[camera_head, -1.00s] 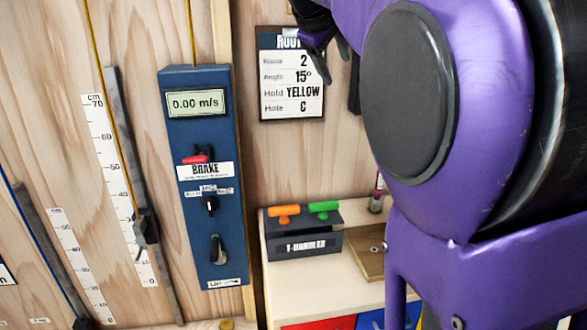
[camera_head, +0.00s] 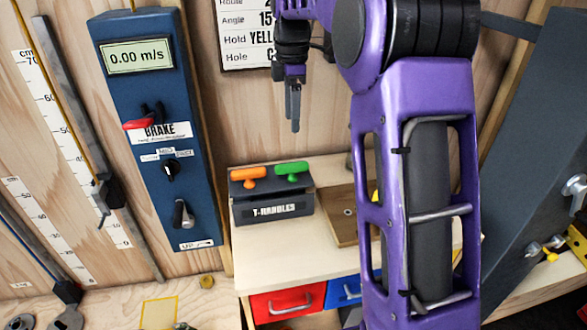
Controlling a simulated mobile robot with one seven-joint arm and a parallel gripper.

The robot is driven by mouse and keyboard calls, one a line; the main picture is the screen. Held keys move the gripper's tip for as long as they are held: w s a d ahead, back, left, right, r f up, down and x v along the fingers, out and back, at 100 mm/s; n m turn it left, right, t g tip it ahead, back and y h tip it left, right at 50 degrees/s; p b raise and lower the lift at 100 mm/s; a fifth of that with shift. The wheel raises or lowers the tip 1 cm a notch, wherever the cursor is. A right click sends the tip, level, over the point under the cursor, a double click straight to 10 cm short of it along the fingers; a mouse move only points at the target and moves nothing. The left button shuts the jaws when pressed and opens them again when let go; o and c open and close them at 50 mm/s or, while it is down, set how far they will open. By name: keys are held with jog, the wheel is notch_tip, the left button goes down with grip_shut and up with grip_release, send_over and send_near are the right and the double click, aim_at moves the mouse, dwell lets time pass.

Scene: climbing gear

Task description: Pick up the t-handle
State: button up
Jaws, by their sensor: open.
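Two T-handles, an orange one (camera_head: 248,176) and a green one (camera_head: 291,169), stand side by side in a dark holder (camera_head: 272,211) labelled "T-HANDLES" on a light wooden shelf. My gripper (camera_head: 293,110) hangs above the holder, pointing down, just above and slightly right of the green T-handle in the picture. Its fingers are seen nearly edge-on, open with nothing between them. It is apart from both handles.
A blue panel (camera_head: 150,120) with a display and a red brake lever (camera_head: 141,124) stands left of the shelf. A wooden tray (camera_head: 340,222) lies right of the holder, partly behind my arm. Red (camera_head: 287,302) and blue drawers sit below the shelf.

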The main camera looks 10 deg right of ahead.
aim_at(292, 164)
notch_tip(292, 164, down, 15)
jog(key=shift+w+r, duration=0.1)
jog(key=shift+r, duration=0.1)
dwell(0.3)
jog(key=shift+c, duration=0.3)
grip_shut()
